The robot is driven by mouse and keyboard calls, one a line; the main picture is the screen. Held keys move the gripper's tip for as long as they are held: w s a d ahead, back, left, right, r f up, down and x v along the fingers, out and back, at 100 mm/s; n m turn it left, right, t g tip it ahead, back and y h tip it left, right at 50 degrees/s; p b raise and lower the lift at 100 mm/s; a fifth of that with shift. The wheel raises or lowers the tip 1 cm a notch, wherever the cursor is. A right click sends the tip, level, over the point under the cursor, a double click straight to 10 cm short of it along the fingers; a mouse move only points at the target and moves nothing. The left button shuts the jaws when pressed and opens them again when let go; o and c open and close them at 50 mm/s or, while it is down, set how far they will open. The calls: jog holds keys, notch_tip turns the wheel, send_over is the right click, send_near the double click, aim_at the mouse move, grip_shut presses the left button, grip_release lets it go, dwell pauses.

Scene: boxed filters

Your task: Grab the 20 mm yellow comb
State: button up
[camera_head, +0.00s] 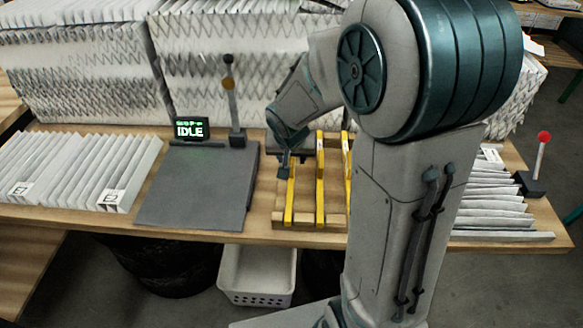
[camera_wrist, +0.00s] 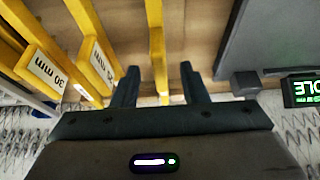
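Three yellow combs lie side by side on a wooden rack (camera_head: 305,223): a left one (camera_head: 290,205), a middle one (camera_head: 320,185) and a right one (camera_head: 347,165), partly behind my arm. In the wrist view the order is mirrored; the far-left comb (camera_wrist: 28,50) reads 30 mm, and the middle comb (camera_wrist: 95,45) has a label whose number I cannot read. The comb nearest the grey plate (camera_wrist: 157,40) shows no readable label. My gripper (camera_wrist: 160,84) is open, its fingers on either side of this comb with gaps. In the head view my gripper (camera_head: 284,172) is at its far end.
A grey plate (camera_head: 195,190) with an IDLE display (camera_head: 190,129) and a post lies left of the rack. White pleated filters (camera_head: 75,170) lie further left, and more (camera_head: 490,205) right of my arm. Stacked filters (camera_head: 80,75) line the back. A white basket (camera_head: 257,275) stands below.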

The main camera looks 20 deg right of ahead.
aim_at(292, 159)
jog(key=shift+x, duration=1.85)
jog(key=shift+c, duration=0.3)
grip_shut()
jog(key=shift+r, duration=0.1)
